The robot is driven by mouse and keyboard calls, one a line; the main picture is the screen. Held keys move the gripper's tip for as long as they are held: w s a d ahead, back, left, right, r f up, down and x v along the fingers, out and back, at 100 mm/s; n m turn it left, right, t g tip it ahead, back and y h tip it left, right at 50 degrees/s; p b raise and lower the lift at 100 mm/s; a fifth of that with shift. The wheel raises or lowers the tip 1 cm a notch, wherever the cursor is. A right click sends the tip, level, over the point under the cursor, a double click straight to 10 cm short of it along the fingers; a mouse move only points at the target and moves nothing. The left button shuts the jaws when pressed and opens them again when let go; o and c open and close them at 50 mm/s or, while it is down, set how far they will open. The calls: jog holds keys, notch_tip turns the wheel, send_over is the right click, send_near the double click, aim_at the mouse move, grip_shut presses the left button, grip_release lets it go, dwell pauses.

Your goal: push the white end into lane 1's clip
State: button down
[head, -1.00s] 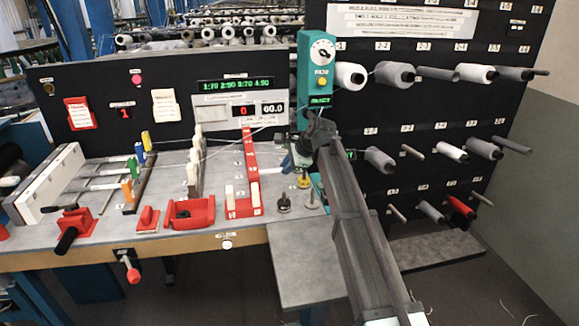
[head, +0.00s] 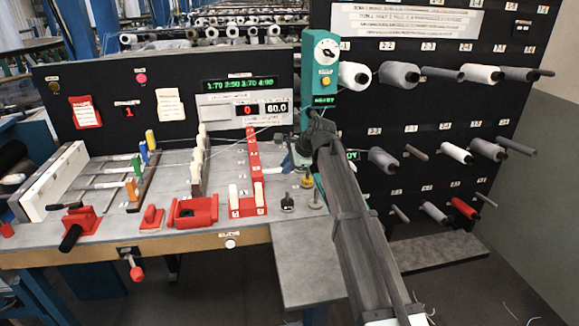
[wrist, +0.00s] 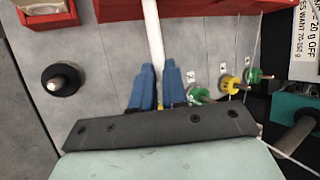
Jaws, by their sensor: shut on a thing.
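My gripper (wrist: 158,92) has blue fingers and is shut on a slim white rod-like piece, which I take as the white end (wrist: 153,35). This piece runs from between the fingers up to the top of the wrist view, passing over a red base. In the head view my gripper (head: 290,160) is small and partly hidden by my arm, right of the red numbered strip (head: 253,150). A thin white thread runs leftward from near it to the row of white-topped posts (head: 200,160). I cannot tell which part is lane 1's clip.
Small green and yellow knobs (wrist: 231,85) stand right of the fingers, and a black round knob (wrist: 62,82) stands to the left. A teal tester post (head: 320,75) and a spool rack (head: 430,130) stand behind and right.

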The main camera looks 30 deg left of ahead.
jog(key=shift+s+a, duration=0.4)
jog(key=c, duration=1.1)
grip_release()
jog(key=v, duration=1.3)
jog(key=shift+s+d+r, duration=0.15)
jog(key=shift+r, duration=0.15)
